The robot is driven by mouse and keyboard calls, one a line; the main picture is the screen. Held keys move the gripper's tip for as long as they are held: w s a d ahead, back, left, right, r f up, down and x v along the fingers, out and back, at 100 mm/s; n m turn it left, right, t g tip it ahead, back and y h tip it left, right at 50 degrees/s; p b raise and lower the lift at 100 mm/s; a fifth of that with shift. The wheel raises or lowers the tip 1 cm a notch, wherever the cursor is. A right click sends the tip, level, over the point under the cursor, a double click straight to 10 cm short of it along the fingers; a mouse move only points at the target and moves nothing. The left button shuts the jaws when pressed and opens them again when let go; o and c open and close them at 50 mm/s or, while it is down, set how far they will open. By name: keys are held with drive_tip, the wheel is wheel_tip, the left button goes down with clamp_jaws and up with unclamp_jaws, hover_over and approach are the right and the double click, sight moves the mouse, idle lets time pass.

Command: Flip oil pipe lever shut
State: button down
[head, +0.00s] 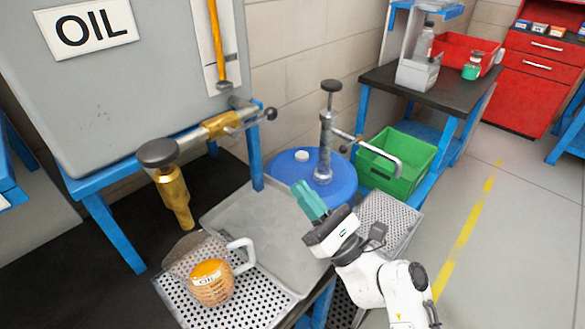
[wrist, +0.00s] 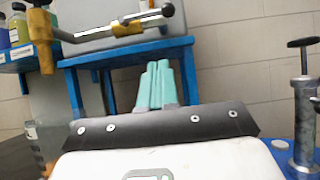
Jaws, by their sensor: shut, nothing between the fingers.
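The brass oil pipe (head: 217,126) runs out from the grey OIL tank (head: 150,100) and ends in a spout (head: 172,190) with a black knob on top. The pipe lever (head: 247,121) is a thin metal rod with a black ball end; it points right, roughly along the pipe. In the wrist view the ball end (wrist: 168,10) shows at the top, above the fingers. My gripper (head: 303,188) has teal fingers, shut and empty. In the wrist view the gripper (wrist: 157,66) points up below the pipe, apart from the lever.
A clear jug (head: 241,262) holding orange liquid stands on a perforated tray near the spout. A blue drum (head: 338,180) with a hand pump (head: 325,140) stands behind my gripper. A green crate (head: 410,160) and a black-topped table (head: 420,90) are at right. The grey tray is empty.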

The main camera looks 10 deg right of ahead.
sight(252, 121)
drive_tip(key=shift+s+d+r+p+x, duration=0.15)
drive_tip(key=shift+s+r+p+x, duration=0.4)
drive_tip(key=shift+x, duration=1.4)
drive_tip(key=shift+w+d+r+p+x, duration=0.1)
drive_tip(key=shift+r+p+x, duration=0.15)
drive_tip(key=shift+p+x, duration=1.2)
drive_tip(key=shift+s+d+r+p+x, duration=0.15)
drive_tip(key=shift+s+r+p+x, duration=0.2)
drive_tip(key=shift+x, duration=2.1)
